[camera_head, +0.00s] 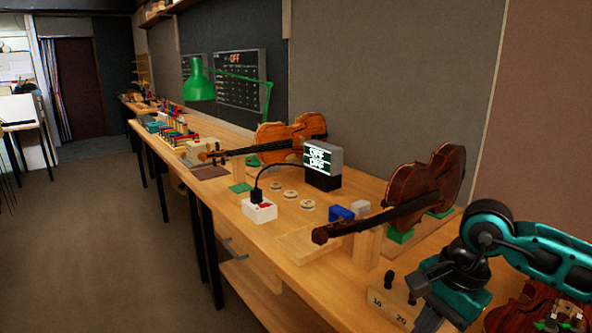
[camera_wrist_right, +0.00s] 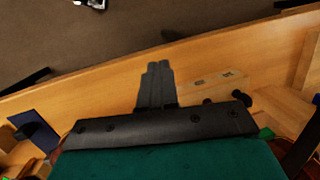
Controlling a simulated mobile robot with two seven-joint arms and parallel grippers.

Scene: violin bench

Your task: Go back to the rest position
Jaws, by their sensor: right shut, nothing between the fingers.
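My right arm, teal and black, comes in from the right edge of the head view, above the near end of the wooden bench (camera_head: 290,238). My right gripper (camera_wrist_right: 157,68) shows in the wrist view with its two grey fingers pressed together and nothing between them. It is over the bench, near a wooden block marked 10 and 20 (camera_head: 385,304) with black knobs. The height of the fingertips above the bench is hard to tell. My left gripper is not in view.
One violin (camera_head: 434,179) rests on supports close to my right arm, another (camera_head: 290,132) farther back. A red-brown violin body (camera_head: 515,318) lies below my arm. The floor at left is clear.

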